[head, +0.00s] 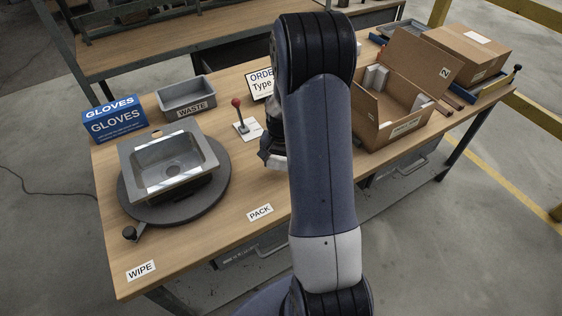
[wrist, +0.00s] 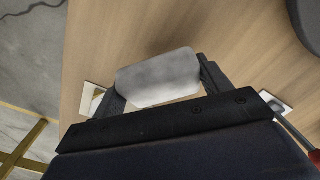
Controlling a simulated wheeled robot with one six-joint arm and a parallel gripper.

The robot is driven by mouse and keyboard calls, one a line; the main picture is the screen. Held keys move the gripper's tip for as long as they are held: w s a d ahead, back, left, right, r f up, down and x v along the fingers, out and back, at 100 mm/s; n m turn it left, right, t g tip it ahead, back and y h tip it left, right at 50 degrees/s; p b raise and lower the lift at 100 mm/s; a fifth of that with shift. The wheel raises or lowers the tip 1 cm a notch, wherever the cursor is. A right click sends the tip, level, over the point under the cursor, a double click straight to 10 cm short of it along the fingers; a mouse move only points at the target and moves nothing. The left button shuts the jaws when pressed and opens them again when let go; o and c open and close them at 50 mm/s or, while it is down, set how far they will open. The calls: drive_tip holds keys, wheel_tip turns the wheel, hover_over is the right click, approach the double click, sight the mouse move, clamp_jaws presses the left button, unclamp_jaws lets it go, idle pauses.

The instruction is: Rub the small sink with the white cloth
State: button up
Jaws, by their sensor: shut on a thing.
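The small sink (head: 142,163) is a grey metal basin with a drain. It sits on a dark round turntable (head: 218,190) at the left of the table, apart from my gripper. My gripper (head: 272,152) is to the right of the sink, partly hidden behind my arm. In the wrist view my gripper (wrist: 160,84) is shut on the white cloth (wrist: 158,74), a pale folded pad with grey shading held between the two fingers. A small pale edge of the cloth (head: 276,164) shows under the gripper in the head view.
A grey WASTE bin (head: 186,95) and a blue GLOVES box (head: 114,119) stand behind the sink. A red-knobbed lever (head: 238,115) stands between bin and gripper. An open carton (head: 385,135) is at right. The wood near the PACK label (head: 260,212) is clear.

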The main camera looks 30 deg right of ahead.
sight(281, 175)
drive_tip(key=shift+f+b, duration=1.3)
drive_tip(key=shift+f, duration=0.35)
drive_tip(key=o, duration=1.4)
drive_tip(key=shift+c, duration=0.2)
drive_tip(key=shift+r, duration=0.1)
wheel_tip(281, 175, up, 11)
drive_tip(key=shift+f, duration=0.1)
drive_tip(key=shift+f, duration=0.15)
